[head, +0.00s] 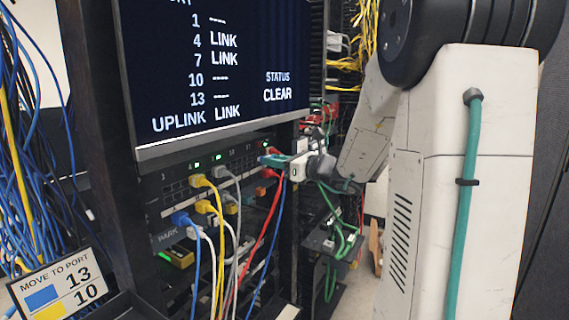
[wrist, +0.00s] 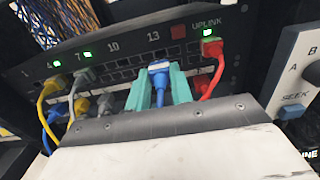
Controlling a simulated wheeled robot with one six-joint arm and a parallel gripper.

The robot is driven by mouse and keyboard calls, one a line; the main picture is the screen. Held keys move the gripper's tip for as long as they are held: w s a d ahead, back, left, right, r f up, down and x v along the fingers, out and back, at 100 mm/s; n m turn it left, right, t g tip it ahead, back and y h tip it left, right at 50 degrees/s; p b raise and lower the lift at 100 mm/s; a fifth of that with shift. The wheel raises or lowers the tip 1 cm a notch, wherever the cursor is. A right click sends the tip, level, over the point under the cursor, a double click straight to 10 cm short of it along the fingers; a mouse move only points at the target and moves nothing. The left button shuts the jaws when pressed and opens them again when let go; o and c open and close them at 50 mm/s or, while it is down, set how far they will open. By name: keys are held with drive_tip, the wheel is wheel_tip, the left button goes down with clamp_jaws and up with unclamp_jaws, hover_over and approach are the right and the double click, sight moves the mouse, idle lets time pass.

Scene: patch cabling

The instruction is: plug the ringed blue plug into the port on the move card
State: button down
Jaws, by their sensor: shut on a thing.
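My gripper (wrist: 161,85) has teal fingers shut on a blue plug (wrist: 158,70), with a pale band near its front end. In the wrist view the plug points at the switch panel (wrist: 118,62), just below the number 13. I cannot tell whether it is inside the port. In the head view my gripper (head: 272,159) is at the right end of the panel and hides the plug; a blue cable (head: 268,247) hangs below it. The move card (head: 60,287) shows blue to 13 and yellow to 10.
The screen (head: 215,75) shows dashes at 13 and status CLEAR. A red plug (wrist: 211,50) sits close right under UPLINK. Yellow (wrist: 50,87) and grey (wrist: 84,75) plugs are to the left. Another blue plug (head: 181,218) is at the lower PARK row, among hanging cables.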

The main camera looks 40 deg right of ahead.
sight(262, 157)
drive_tip(key=shift+x, duration=1.2)
drive_tip(key=shift+x, duration=1.1)
idle(1.7)
drive_tip(key=c, duration=1.2)
unclamp_jaws()
drive_tip(key=shift+w, duration=0.1)
drive_tip(key=shift+o, duration=0.2)
drive_tip(key=v, duration=0.8)
